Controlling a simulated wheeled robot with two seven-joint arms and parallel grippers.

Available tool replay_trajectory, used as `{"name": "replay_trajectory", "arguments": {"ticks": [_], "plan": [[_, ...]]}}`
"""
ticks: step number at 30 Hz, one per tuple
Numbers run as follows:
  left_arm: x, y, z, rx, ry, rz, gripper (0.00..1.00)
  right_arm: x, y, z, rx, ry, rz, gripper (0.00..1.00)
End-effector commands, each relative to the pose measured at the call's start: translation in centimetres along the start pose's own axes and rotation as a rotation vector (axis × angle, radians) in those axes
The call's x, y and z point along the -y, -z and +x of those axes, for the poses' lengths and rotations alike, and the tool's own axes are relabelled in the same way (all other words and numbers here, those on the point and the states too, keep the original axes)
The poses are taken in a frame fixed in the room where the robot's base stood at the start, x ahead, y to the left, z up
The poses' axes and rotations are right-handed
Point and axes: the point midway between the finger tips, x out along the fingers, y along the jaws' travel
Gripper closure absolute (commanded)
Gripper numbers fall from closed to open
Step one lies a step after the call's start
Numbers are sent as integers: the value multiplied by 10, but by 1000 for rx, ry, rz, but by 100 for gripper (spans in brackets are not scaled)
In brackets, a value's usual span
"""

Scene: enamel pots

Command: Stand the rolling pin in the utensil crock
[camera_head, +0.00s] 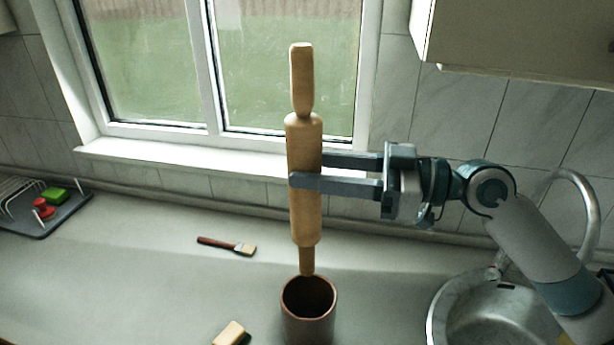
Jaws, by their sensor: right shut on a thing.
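The wooden rolling pin (304,219) is held nearly upright in the middle of the head view. My right gripper (306,170) comes in from the right and is shut on the pin's body, above its middle. The brown utensil crock (308,327) stands on the counter below, with its dark opening facing up. The pin's lower handle appears at the crock's far rim; I cannot tell whether its tip is above or behind the opening. My left gripper is not in view.
A brush (227,245) lies on the counter (150,285) left of the crock, and a pale block-like object (229,333) lies nearer. A dish rack tray (45,222) is at far left, a sink (495,312) at right. A window (260,70) is behind.

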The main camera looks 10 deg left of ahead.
Motion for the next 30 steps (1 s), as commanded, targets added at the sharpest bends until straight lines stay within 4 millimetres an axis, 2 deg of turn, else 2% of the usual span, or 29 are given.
{"name": "replay_trajectory", "arguments": {"ticks": [17, 30], "plan": [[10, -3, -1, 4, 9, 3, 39, -2, 3, -3, -19, -9, 8, 97], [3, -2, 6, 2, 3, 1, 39, -2, -13, -3, -18, -9, 8, 97]]}}
